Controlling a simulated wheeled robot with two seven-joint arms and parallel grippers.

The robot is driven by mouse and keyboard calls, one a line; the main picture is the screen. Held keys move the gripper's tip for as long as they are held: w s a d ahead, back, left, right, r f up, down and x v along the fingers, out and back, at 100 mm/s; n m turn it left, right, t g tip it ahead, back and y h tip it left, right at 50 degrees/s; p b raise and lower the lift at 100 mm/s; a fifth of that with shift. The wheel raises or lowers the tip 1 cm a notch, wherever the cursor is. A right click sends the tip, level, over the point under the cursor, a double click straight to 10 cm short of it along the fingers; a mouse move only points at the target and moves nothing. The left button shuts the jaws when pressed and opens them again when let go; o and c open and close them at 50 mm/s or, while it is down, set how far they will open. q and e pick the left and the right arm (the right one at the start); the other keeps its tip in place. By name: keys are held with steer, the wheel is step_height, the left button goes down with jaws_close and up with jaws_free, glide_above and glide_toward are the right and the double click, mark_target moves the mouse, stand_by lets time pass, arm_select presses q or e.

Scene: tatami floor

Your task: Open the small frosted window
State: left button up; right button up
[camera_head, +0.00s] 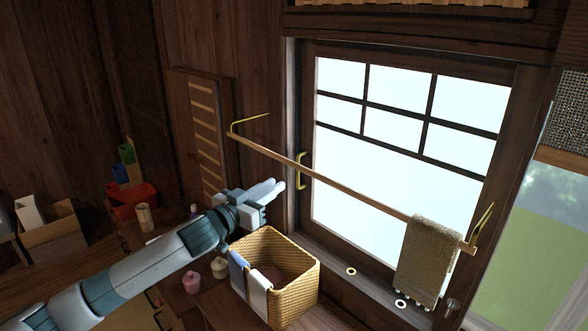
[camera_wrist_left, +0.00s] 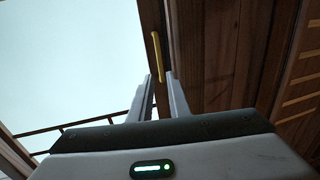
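The small frosted window (camera_head: 390,150) has a dark wooden frame and a pale bright pane with dark bars across its top. It looks shut. A yellow vertical handle (camera_head: 302,171) sits on its left side rail. My left gripper (camera_head: 278,187) is left of and slightly below the handle in the head view. In the left wrist view the handle (camera_wrist_left: 157,55) lies beyond my fingertips (camera_wrist_left: 158,76), roughly in line with the gap between them. The fingers are apart with nothing between them. My right gripper is in neither view.
A wooden rod (camera_head: 350,190) on yellow brackets crosses in front of the window, with a towel (camera_head: 428,255) at its right end. A wicker basket (camera_head: 295,300) stands below my left gripper. Two small rings (camera_head: 351,271) (camera_head: 400,303) lie near the sill. A slatted wooden panel (camera_head: 222,95) is at left.

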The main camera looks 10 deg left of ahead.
mark_target(297, 171)
arm_select(q)
steer(key=p+x, duration=0.2)
steer(key=x, duration=0.7)
steer(key=shift+p, duration=0.3)
steer(key=shift+w+d, duration=0.25)
steer(key=shift+w, duration=0.4)
jaws_close()
